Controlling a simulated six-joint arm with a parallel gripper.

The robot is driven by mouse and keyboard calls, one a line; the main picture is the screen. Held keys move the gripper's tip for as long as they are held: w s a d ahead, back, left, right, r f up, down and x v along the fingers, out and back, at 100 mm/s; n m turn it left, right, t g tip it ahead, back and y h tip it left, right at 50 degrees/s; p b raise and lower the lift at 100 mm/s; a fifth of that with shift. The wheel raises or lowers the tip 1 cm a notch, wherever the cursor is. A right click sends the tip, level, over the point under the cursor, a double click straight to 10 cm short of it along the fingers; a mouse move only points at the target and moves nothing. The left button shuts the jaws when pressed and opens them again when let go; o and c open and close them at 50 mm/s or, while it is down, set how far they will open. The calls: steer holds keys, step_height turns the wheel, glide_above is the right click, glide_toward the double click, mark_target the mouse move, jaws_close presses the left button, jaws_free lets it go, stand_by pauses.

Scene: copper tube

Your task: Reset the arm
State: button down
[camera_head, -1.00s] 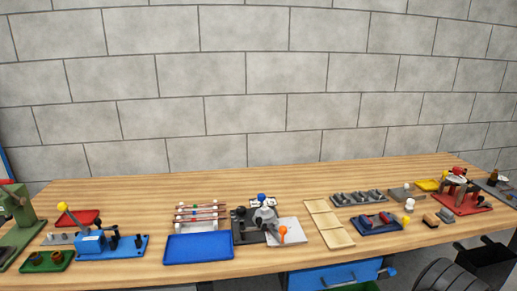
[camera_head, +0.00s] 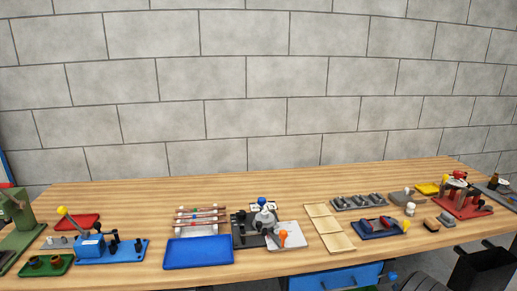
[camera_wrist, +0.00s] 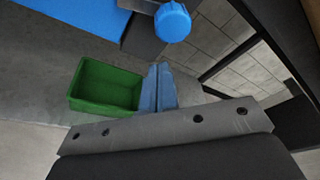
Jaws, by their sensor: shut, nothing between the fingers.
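My gripper (camera_wrist: 158,88) shows in the wrist view, its two blue fingers together and nothing between them. It is over the floor area, beside a green bin (camera_wrist: 106,87) and below a round blue knob (camera_wrist: 173,22). The gripper's tips cannot be made out in the head view, where only a dark part of my arm shows at the bottom right. The copper tubes (camera_head: 200,217) lie across a white rack on the table, behind a blue tray (camera_head: 198,252).
The wooden table (camera_head: 290,178) carries a grey fixture (camera_head: 264,218), a blue lever fixture (camera_head: 110,248), a red fixture (camera_head: 462,203) and wooden plates (camera_head: 328,228). A blue drawer front (camera_head: 335,277) is below the front edge. A black bin (camera_head: 484,268) stands at the lower right. The table's back strip is clear.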

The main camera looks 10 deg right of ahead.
steer(key=w+d+n+t+h, duration=0.1)
steer(key=w+d+n+h, duration=0.2)
steer(key=n, duration=0.4)
steer(key=s+a+m, duration=0.1)
steer(key=s+a, duration=0.1)
steer(key=s, duration=0.9)
steer(key=shift+s+a, duration=0.25)
